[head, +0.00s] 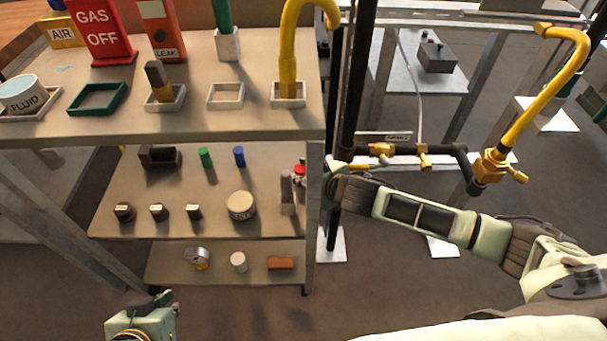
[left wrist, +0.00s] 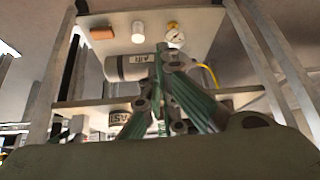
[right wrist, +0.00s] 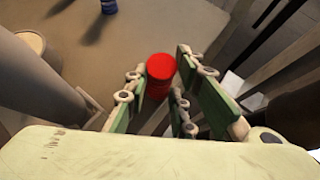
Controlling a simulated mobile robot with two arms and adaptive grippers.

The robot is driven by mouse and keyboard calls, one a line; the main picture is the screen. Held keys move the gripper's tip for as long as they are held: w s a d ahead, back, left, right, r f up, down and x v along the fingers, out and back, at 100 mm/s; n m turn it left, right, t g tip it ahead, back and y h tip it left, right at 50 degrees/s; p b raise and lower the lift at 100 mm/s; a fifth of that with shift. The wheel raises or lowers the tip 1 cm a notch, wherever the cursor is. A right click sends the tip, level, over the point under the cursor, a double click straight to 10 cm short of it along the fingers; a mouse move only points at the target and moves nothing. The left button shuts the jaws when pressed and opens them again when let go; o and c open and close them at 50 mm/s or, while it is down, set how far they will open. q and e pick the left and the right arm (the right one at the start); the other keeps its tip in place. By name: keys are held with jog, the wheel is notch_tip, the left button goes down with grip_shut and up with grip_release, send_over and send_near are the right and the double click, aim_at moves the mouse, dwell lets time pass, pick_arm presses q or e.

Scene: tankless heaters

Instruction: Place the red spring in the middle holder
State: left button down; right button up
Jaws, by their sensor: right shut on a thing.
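The red spring (right wrist: 160,72) is upright between the fingers of my right gripper (right wrist: 160,88) in the right wrist view. The head view shows a small red piece (head: 299,171) by the right end of the middle shelf, where my right gripper is largely hidden. Three small dark pieces with white labels stand in a row on that shelf; the middle one (head: 158,212) may be the middle holder, but I cannot tell. A green spring-like cylinder (head: 205,157) and a blue one (head: 239,157) stand behind them. My left gripper (left wrist: 160,62) looks shut and empty, its wrist low in the head view.
The top shelf (head: 200,120) carries signs and square holders, with a yellow hooked pipe (head: 290,60) at right. The round beige piece (head: 241,206) is on the middle shelf. The shelf's right post (head: 315,200) stands close to my right gripper. Pipework (head: 400,152) lies beyond my right arm.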

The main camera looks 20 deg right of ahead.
jog(key=o, duration=1.1)
jog(key=shift+f, duration=0.1)
jog(key=shift+c, duration=0.2)
